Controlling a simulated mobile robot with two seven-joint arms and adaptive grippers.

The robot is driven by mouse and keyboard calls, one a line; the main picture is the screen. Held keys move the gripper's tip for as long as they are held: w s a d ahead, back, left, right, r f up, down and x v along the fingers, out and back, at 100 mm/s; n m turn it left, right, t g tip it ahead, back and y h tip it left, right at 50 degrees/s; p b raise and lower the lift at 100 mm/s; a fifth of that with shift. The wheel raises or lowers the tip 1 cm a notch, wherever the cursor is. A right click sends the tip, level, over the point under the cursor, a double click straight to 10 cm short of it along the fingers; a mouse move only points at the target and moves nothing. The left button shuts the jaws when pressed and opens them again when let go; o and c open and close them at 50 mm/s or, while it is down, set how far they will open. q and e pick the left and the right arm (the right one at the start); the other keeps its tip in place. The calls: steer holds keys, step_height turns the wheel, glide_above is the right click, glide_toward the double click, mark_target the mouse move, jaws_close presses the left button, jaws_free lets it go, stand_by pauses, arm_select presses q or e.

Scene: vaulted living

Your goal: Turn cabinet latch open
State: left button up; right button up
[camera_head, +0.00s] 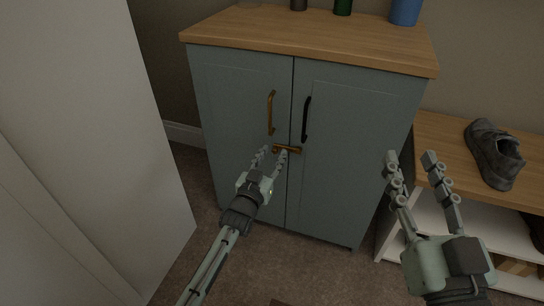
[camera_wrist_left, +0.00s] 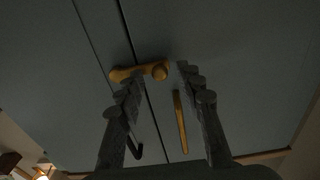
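The blue-grey cabinet (camera_head: 245,85) has two closed doors. A brass latch (camera_head: 288,149) lies roughly level across the seam between them, below the handles. In the left wrist view the latch (camera_wrist_left: 141,70) is a bar with a round knob at one end. My left gripper (camera_head: 274,153) is open at the latch, its fingertips just below it in the head view. In the wrist view the knob sits between the two fingers; I cannot tell whether they touch it.
A brass handle (camera_head: 271,113) is on the left door and a black handle (camera_head: 306,119) on the right one. A shoe (camera_head: 494,154) stands on the wooden-topped bench (camera_head: 446,137) at the right. A pale panel (camera_head: 75,130) stands close at the left.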

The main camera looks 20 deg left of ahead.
arm_select(q)
jaws_close()
